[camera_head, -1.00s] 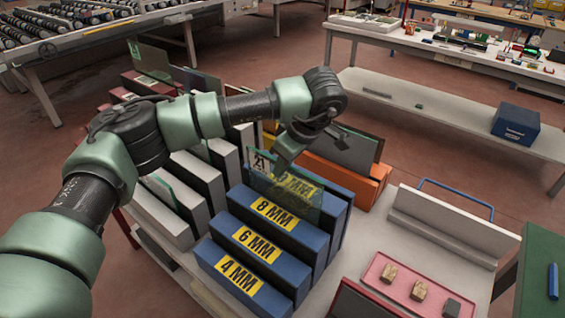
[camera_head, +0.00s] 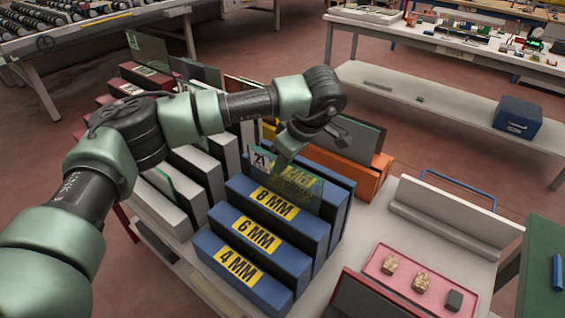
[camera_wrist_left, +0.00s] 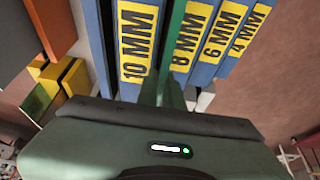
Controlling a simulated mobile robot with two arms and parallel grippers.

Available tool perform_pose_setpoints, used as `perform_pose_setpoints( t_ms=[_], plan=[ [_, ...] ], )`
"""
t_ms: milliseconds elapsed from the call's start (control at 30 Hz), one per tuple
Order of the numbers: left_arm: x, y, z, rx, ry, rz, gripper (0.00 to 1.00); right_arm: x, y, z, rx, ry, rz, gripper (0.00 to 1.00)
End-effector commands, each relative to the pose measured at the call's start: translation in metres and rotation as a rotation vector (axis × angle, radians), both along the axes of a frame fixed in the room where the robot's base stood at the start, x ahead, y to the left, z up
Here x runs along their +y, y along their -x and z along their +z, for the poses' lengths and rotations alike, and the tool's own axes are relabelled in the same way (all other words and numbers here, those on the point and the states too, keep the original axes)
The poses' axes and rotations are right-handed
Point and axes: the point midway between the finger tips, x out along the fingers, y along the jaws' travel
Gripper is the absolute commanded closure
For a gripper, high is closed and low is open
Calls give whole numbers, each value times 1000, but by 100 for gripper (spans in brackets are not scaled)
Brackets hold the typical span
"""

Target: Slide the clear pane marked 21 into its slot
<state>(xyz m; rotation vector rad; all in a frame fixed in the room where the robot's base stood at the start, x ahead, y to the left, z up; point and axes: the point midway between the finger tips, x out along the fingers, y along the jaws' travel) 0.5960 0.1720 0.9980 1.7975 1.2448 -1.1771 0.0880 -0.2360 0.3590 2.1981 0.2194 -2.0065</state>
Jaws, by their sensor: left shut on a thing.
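The clear greenish pane (camera_head: 306,193) has a white tag with 21 at its upper left corner. My left gripper (camera_head: 283,160) is shut on its upper edge. The pane stands roughly upright in front of the blue block marked 10 MM and behind the one marked 8 MM (camera_head: 277,204). In the left wrist view the pane (camera_wrist_left: 174,40) is a green strip seen edge-on between the 10 MM (camera_wrist_left: 138,42) and 8 MM labels, below my left gripper (camera_wrist_left: 165,92). Its lower edge and depth in the gap are hard to tell. My right gripper is out of view.
Blue blocks marked 6 MM (camera_head: 257,236) and 4 MM (camera_head: 238,268) stand nearer. White blocks (camera_head: 163,208) with panes lie left, an orange block (camera_head: 345,170) behind right. A pink tray (camera_head: 400,292) with small blocks is at the right.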

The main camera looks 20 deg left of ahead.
Motion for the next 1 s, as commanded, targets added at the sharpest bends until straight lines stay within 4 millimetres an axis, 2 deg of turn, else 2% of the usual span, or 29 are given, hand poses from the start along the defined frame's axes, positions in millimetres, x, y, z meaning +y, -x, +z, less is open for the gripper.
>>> perform_pose_setpoints(
  t_ms=[567, 667, 700, 1000],
  plan=[
    [0, -1, -5, -3, 0, 0, 100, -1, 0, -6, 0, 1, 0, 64],
    [0, -1, -5, -3, 0, 0, 73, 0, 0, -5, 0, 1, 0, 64],
    [0, -1, -5, -2, 0, 0, 67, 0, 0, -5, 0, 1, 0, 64],
    [0, 0, -8, 2, -1, 0, 67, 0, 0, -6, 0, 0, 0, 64]
  ],
)
